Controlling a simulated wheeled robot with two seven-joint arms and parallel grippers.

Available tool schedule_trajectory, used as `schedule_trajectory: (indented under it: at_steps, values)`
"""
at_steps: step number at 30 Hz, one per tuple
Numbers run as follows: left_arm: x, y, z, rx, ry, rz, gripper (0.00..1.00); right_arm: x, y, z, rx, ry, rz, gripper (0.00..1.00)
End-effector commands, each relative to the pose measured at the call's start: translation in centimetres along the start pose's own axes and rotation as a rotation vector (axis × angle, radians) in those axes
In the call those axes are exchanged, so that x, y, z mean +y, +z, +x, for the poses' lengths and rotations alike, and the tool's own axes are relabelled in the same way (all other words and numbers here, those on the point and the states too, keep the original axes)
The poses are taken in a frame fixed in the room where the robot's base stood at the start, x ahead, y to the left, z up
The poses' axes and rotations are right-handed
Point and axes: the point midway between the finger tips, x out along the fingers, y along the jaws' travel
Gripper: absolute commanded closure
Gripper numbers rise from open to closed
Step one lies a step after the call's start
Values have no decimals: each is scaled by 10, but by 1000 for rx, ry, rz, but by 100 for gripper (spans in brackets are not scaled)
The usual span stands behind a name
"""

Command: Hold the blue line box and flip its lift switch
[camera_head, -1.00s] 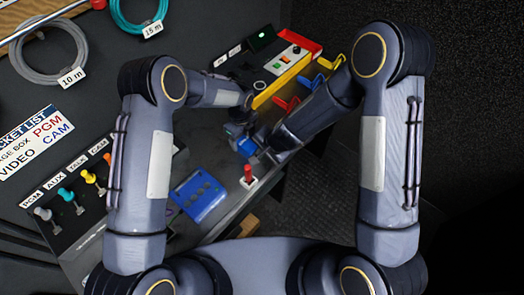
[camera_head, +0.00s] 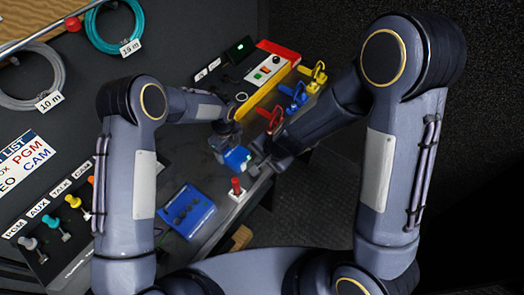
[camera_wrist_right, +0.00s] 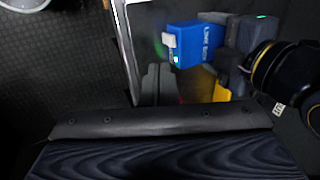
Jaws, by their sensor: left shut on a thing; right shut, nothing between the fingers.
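The blue line box (camera_head: 237,158) is held off the table by my left gripper (camera_head: 222,147), whose fingers are shut on it. In the right wrist view the line box (camera_wrist_right: 203,44) shows its lettering, a pale lift switch (camera_wrist_right: 169,40) on its left end and a small green light (camera_wrist_right: 176,59) below the switch. My left gripper (camera_wrist_right: 236,38) is at the box's right side there. My right gripper (camera_head: 260,160) is shut and empty, just right of the box. Its dark fingertips (camera_wrist_right: 158,72) show below the switch, apparently apart from it.
A larger blue box (camera_head: 187,211) lies on the table near a red-topped switch (camera_head: 236,187). A yellow-edged panel (camera_head: 262,76) and red, blue and yellow hooks (camera_head: 297,94) stand farther back. Coloured plugs (camera_head: 72,201) line the left. Dark floor lies right.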

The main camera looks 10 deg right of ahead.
Motion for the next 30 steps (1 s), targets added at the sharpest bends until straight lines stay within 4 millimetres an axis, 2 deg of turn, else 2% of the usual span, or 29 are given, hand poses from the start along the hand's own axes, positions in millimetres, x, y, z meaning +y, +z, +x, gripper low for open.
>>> schedule_trajectory:
  at_steps: [3, 10, 23, 24, 29, 30]
  values:
    - [0, 0, 0, 0, -1, 0, 64, -7, 1, -16, 2, -3, -7, 100]
    - [0, 0, 0, 0, -1, 0, 64, -13, 0, -37, 1, -2, -3, 100]
    - [0, 0, 0, 0, -1, 0, 64, -14, 0, -43, 0, 0, 1, 100]
    - [0, 0, 0, 0, -1, 0, 28, -14, 0, -43, 0, 0, 1, 100]
    - [0, 0, 0, 0, -1, 0, 7, -14, 0, -43, 0, 1, 1, 100]
    - [0, 0, 0, 0, -1, 0, 7, -14, 0, -43, 0, 1, 1, 100]
